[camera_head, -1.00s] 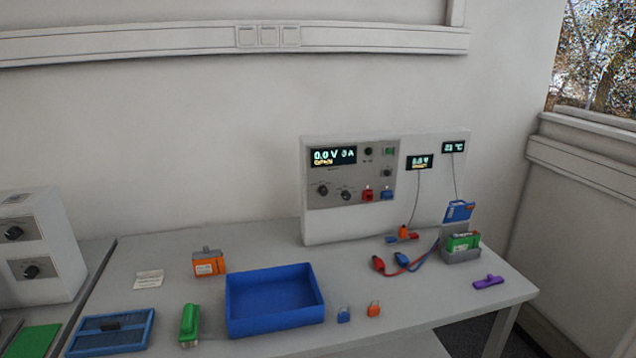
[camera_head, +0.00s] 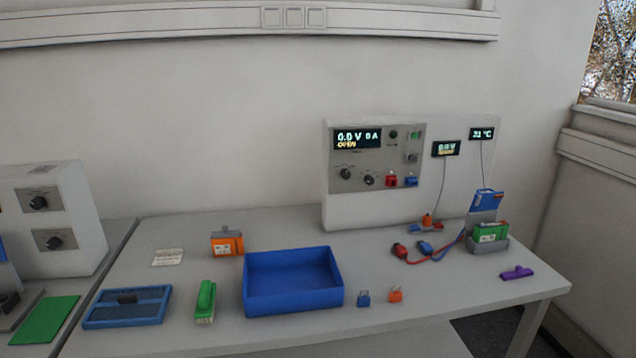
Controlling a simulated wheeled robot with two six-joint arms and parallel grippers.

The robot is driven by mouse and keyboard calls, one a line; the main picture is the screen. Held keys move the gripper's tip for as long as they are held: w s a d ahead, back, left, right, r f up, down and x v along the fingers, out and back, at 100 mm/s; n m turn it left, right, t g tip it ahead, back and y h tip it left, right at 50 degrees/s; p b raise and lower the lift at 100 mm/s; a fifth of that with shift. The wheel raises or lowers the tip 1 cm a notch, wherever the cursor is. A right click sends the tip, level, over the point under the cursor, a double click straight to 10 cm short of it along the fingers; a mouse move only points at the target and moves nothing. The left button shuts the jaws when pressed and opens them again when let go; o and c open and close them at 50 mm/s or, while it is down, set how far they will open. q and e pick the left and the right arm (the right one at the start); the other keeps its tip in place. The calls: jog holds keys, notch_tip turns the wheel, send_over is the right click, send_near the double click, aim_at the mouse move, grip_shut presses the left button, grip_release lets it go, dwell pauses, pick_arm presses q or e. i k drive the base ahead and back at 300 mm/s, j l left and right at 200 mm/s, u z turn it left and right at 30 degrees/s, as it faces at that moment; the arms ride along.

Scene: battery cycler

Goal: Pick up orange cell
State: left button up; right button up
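The orange cell (camera_head: 227,243) is a small orange block with a grey top and a pale label. It stands upright on the table, behind and left of the blue bin (camera_head: 293,302). Nothing touches it. Neither of my grippers is in view.
A green cell (camera_head: 205,301) and a blue tray (camera_head: 127,308) are left of the bin. The cycler (camera_head: 376,210) stands at the back. Another green cell sits in a grey holder (camera_head: 488,248), near red and blue clips (camera_head: 412,248) and a purple piece (camera_head: 516,272). Small blue and orange pieces (camera_head: 395,296) lie right of the bin.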

aim_at(232, 246)
jog(key=i+j+z, duration=0.1)
jog(key=j+z, duration=0.15)
jog(key=j, duration=0.45)
jog(key=i+j+z, duration=0.1)
jog(key=j+z, duration=0.15)
jog(key=j, duration=0.4)
